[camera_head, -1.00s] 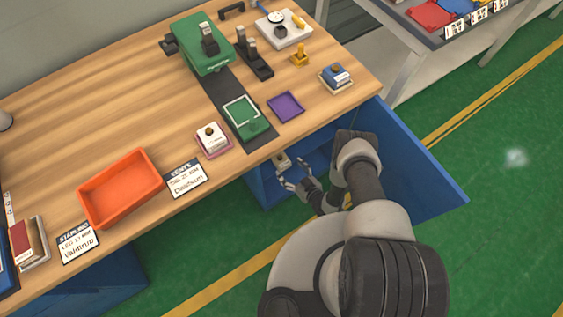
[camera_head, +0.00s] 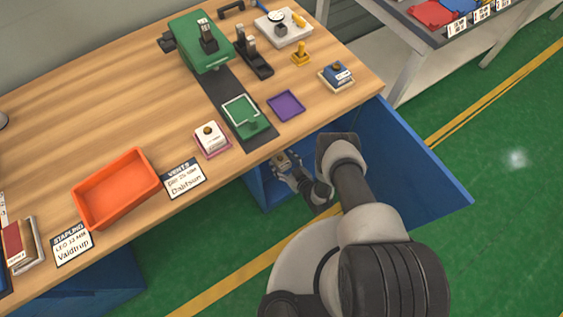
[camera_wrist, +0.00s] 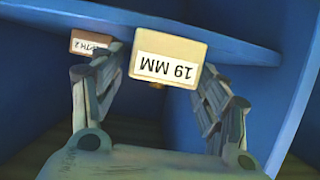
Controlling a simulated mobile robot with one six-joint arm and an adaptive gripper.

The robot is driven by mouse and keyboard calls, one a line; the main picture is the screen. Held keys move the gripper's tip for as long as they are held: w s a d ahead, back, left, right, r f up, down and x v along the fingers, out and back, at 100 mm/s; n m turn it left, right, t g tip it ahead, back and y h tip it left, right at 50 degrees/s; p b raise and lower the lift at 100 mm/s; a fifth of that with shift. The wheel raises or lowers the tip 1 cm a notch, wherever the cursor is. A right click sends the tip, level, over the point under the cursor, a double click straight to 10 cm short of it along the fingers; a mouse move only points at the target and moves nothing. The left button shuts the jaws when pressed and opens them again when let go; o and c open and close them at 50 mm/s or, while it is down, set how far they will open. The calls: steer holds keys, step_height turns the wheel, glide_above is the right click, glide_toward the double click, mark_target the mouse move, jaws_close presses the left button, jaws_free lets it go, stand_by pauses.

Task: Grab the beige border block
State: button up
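A beige block (camera_wrist: 170,62) labelled "19 MM" is in the middle of the wrist view, its label upside down and a small knob under it. It also shows in the head view (camera_head: 283,160), small, at the open blue drawer below the table edge. My gripper (camera_wrist: 160,70) has one finger on each side of the block. The right fingertip is partly hidden behind the block. The left fingertip is close beside it, and contact is unclear. In the head view, my gripper (camera_head: 286,168) is at the block, partly covered by my arm.

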steer(key=c, duration=0.9)
steer(key=shift+c, duration=0.2)
steer(key=shift+r, duration=0.1)
